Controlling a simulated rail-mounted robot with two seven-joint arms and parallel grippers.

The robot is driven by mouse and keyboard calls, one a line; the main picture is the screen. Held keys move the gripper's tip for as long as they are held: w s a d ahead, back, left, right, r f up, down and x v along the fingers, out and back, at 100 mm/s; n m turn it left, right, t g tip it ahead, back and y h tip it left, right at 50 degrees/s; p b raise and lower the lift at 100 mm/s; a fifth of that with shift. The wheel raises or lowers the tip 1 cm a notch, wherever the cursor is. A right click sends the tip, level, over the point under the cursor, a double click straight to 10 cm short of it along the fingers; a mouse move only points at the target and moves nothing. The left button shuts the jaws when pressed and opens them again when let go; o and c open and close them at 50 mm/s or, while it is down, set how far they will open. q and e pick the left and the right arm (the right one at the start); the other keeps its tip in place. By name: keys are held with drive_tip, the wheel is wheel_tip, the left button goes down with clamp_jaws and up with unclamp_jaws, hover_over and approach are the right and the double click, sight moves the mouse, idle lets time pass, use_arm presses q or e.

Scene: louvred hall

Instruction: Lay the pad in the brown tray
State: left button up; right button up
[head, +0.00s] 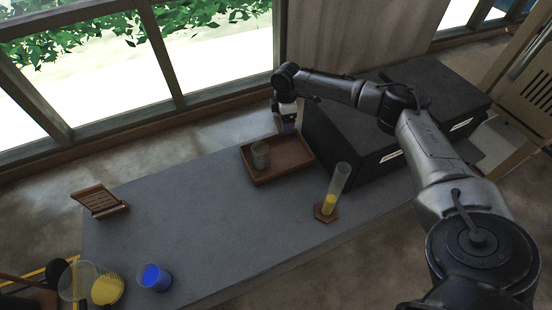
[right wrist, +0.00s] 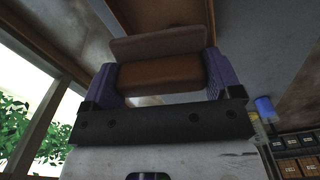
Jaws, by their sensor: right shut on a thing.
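The brown tray (head: 290,170) lies on the grey table near its far right part, with a grey see-through cup (head: 261,155) standing in its left part. My right gripper (head: 287,127) is just beyond the tray's far edge, above table height. In the right wrist view its purple fingers (right wrist: 160,78) are shut on a brown block with a paler layer, which I take to be the pad (right wrist: 160,73). The pad is too small or hidden to make out in the head view. My left gripper is not in view.
Black boxes (head: 345,155) stand right of the tray. A tall cylinder with yellow contents (head: 338,185) stands on a brown hexagonal base (head: 325,213). A wooden rack (head: 100,201), a blue cup (head: 155,278) and a yellow object (head: 107,289) are at left. The table's middle is clear.

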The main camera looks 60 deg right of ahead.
drive_tip(key=shift+n, duration=0.8)
drive_tip(key=shift+f+n, duration=0.15)
drive_tip(key=shift+n, duration=0.15)
drive_tip(key=b, duration=0.6)
hover_over(283, 156)
wheel_tip(283, 156, down, 13)
drive_tip(key=shift+f+b, duration=1.4)
drive_tip(key=shift+f, duration=1.05)
drive_tip(key=shift+r, duration=0.1)
drive_tip(key=o, duration=0.7)
